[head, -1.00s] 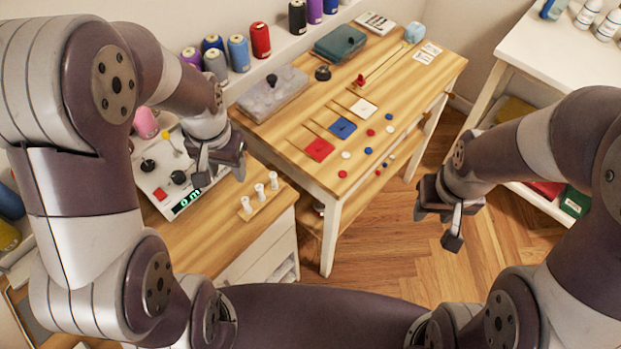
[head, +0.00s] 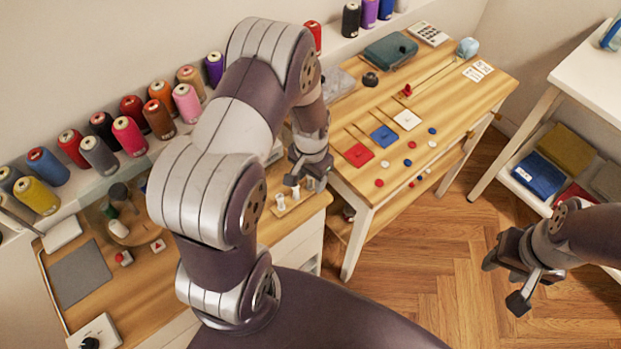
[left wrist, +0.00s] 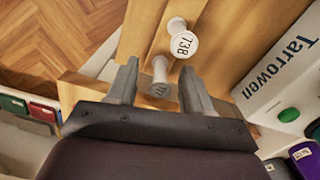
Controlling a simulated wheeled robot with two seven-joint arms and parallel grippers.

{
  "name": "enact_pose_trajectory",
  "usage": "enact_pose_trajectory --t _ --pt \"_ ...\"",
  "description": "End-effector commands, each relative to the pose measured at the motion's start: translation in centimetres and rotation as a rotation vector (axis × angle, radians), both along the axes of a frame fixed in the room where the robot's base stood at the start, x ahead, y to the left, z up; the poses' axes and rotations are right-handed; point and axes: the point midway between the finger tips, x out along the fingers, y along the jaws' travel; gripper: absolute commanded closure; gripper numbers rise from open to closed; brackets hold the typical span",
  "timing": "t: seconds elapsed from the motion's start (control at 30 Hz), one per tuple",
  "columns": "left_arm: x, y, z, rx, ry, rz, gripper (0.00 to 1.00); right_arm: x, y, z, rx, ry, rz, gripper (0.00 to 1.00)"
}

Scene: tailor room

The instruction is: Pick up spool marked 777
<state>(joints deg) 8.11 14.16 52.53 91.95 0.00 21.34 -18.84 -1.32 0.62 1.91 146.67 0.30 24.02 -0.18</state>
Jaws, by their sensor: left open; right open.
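Small white spools stand on a wooden rack (head: 277,211) at the edge of the sewing desk; two show in the head view, and my left gripper may hide another. In the left wrist view, one spool (left wrist: 160,65) lies between the open fingers of my left gripper (left wrist: 158,72); its label is partly cut off by the gripper body and seems to start with 7. A spool marked 738 (left wrist: 184,45) stands just beyond it. In the head view my left gripper (head: 306,177) is over the rack's right end. My right gripper (head: 502,282) is open and empty over the floor.
A wooden table (head: 450,90) with coloured squares and buttons stands to the right. Large thread cones (head: 130,137) line the back shelf. The floor (head: 420,285) between the furniture is clear.

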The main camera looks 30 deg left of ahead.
Motion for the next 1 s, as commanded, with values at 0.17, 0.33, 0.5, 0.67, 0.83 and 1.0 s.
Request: enact_pose_trajectory --t 0.17,0.33,0.5,0.67,0.83,1.0 --pt "0.0 0.0 0.0 0.000 0.000 0.000 0.62 0.0 0.0 0.0 0.000 0.000 0.000 0.57" --pt "0.0 0.0 0.1 0.000 0.000 0.000 1.00 0.0 0.0 0.0 0.000 0.000 0.000 0.57" --pt "0.0 0.0 0.1 0.000 0.000 0.000 1.00 0.0 0.0 0.0 0.000 0.000 0.000 0.57" --pt "0.1 0.0 0.5 0.000 -0.001 0.000 1.00 0.0 0.0 0.0 0.000 0.000 0.000 0.57" --pt "0.1 0.0 2.6 0.000 -0.003 0.000 1.00 0.0 0.0 -0.2 0.000 0.000 0.000 0.57" --pt "1.7 -1.3 5.2 0.000 -0.003 -0.005 1.00 0.0 0.0 -0.7 0.000 0.000 0.000 0.57"
